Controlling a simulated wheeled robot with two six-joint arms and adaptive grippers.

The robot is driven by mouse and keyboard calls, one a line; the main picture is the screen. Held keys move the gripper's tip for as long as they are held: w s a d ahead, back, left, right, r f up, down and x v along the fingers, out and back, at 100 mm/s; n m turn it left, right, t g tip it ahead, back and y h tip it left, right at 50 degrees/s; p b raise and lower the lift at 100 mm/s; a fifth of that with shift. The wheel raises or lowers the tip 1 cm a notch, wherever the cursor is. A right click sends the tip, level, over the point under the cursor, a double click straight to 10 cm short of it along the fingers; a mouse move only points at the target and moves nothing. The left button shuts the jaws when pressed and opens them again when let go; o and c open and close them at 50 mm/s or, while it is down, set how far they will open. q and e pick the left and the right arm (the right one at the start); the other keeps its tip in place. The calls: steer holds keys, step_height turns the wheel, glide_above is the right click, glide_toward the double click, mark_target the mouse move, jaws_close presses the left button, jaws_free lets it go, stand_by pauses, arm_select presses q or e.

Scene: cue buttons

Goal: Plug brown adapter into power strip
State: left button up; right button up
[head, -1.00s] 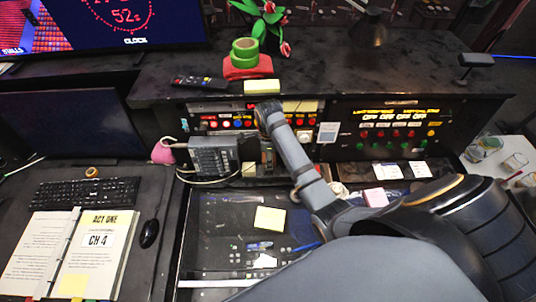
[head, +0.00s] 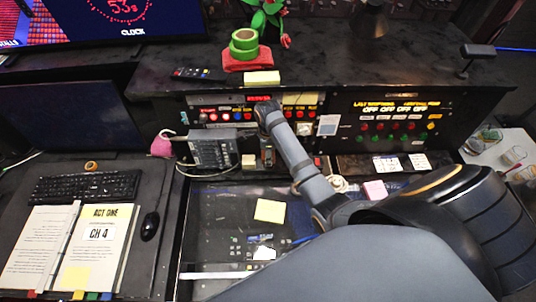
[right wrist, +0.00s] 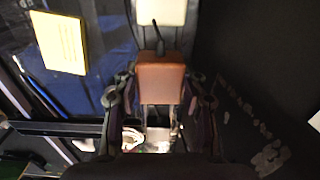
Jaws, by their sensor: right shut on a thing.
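My right gripper (right wrist: 160,100) is shut on a brown adapter (right wrist: 160,78), which sits between its fingers in the right wrist view. A short dark cord or stub rises from the adapter's upper end. In the head view my right gripper (head: 267,153) hangs in front of the lit button panel, just right of a grey keypad unit; the adapter is too small to make out there. I cannot make out the power strip for certain in either view. My left gripper is not in view.
The grey keypad unit (head: 213,150) stands close left of the gripper. A button panel (head: 235,114) is behind it. A yellow note (head: 269,211) lies on the dark desk surface in front. Green tape rolls (head: 244,43) sit on the shelf above. A keyboard (head: 85,187) lies at left.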

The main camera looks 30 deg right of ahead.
steer(key=shift+f, duration=0.3)
stand_by(0.5)
steer(key=shift+f, duration=1.25)
steer(key=o, duration=1.3)
steer(key=shift+o, duration=0.2)
step_height(320, 180, up, 8)
steer(key=shift+f, duration=0.25)
steer(key=shift+f, duration=0.1)
